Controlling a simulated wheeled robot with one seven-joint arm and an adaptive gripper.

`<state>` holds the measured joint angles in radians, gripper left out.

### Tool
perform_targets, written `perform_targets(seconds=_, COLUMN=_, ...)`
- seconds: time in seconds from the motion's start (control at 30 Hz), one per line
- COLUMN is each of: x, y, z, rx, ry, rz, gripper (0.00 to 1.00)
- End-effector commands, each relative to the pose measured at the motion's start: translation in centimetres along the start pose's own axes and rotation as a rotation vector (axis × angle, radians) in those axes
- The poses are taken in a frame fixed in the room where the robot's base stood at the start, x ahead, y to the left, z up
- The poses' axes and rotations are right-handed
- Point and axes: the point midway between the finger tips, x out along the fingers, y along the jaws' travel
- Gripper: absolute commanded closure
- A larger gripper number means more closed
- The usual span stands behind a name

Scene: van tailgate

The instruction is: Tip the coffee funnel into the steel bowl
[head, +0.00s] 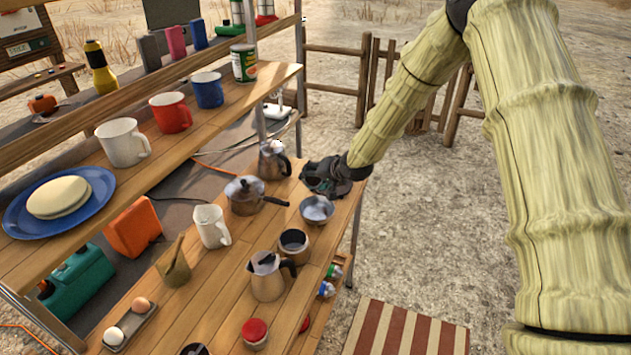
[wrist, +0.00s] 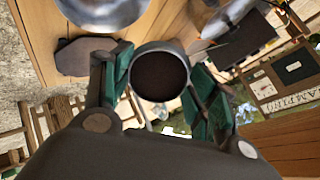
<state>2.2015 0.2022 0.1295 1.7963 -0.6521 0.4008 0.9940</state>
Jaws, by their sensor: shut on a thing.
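The coffee funnel (wrist: 160,84) is a round metal cup with a dark brown filling, its open side facing the wrist camera. My gripper (wrist: 157,90) is shut on it, with a green-padded finger on each side. In the head view my gripper (head: 326,178) is just above and behind the steel bowl; the funnel cannot be made out there. The steel bowl (head: 316,209) is small and shiny, near the right edge of the lower wooden shelf. It also shows at the top of the wrist view (wrist: 105,12), apart from the funnel and cut off by the frame.
A lidded saucepan (head: 245,196) and a moka pot (head: 272,160) stand left of the bowl. An open metal pot base (head: 293,244) and a metal jug (head: 267,278) stand in front, with a white mug (head: 211,226) to the left. Open ground lies right of the shelf.

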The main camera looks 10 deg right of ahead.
Motion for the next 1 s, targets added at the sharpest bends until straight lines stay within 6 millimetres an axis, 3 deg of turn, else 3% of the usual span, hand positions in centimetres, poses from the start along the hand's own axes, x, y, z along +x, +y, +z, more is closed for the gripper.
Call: perform_targets(seconds=1.0, x=0.3, y=1.08, z=0.89, rx=0.001, ry=0.113, rz=-0.148, gripper=0.63)
